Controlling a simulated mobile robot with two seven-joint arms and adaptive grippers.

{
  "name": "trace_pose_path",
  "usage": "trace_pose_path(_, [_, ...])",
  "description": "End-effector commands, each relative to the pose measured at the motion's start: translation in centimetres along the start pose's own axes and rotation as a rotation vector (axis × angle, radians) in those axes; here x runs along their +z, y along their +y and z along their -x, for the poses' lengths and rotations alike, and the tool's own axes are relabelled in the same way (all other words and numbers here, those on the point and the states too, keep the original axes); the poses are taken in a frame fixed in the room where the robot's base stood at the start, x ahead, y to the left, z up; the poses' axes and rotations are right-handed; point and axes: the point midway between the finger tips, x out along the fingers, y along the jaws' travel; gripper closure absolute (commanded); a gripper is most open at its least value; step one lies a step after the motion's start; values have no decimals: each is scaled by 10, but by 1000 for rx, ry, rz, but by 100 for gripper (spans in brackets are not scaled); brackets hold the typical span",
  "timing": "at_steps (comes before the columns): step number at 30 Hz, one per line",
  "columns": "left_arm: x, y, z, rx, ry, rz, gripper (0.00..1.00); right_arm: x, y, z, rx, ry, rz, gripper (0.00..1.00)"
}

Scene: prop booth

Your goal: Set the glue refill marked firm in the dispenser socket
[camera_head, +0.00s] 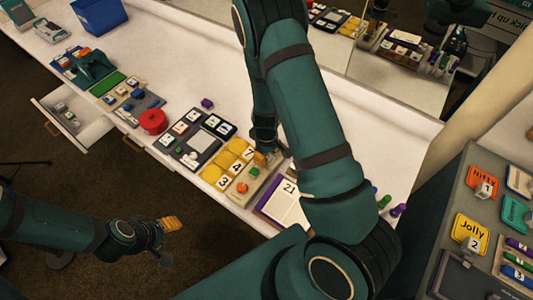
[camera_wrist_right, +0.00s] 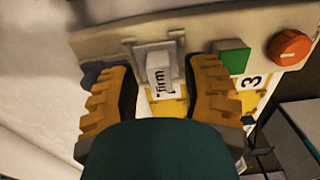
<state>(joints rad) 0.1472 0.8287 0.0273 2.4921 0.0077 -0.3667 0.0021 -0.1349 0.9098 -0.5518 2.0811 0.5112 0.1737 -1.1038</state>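The white glue refill (camera_wrist_right: 160,75) carries the word "firm" and stands at the square grey socket (camera_wrist_right: 140,52) of the beige dispenser (camera_wrist_right: 105,40). How deep it sits in the socket cannot be told. My right gripper (camera_wrist_right: 163,88) is open, with one yellow finger on each side of the refill and a visible gap to both. In the head view the right gripper (camera_head: 262,158) is over the far end of the dispenser (camera_head: 234,196), and the refill is hidden there. My left gripper (camera_head: 172,223) hangs off the counter's front, away from the dispenser; its finger gap is unclear.
The dispenser has a green button (camera_wrist_right: 234,57) and an orange knob (camera_wrist_right: 289,47). Yellow numbered tiles (camera_head: 223,183) lie left of it, and a calendar (camera_head: 285,202) marked 21 lies right. A red round object (camera_head: 153,121) and an open drawer (camera_head: 75,120) are farther left.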

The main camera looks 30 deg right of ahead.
Motion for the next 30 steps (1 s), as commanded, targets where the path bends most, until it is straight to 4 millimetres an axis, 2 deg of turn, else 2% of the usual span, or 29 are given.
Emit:
trace_pose_path(5, [0, 0, 0, 0, 0, 0, 46, 0, 0, 2, 0, 1, 0, 53])
trace_pose_path(8, [0, 0, 0, 0, 0, 0, 46, -1, 0, 10, 1, 2, 1, 53])
trace_pose_path(21, [0, 0, 0, 0, 0, 0, 46, -1, 0, 92, 2, 5, 2, 53])
trace_pose_path(25, [0, 0, 0, 0, 0, 0, 46, -1, 0, 109, 0, 3, 2, 53])
trace_pose_path(30, [0, 0, 0, 0, 0, 0, 46, 0, 0, 119, 0, 0, 0, 53])
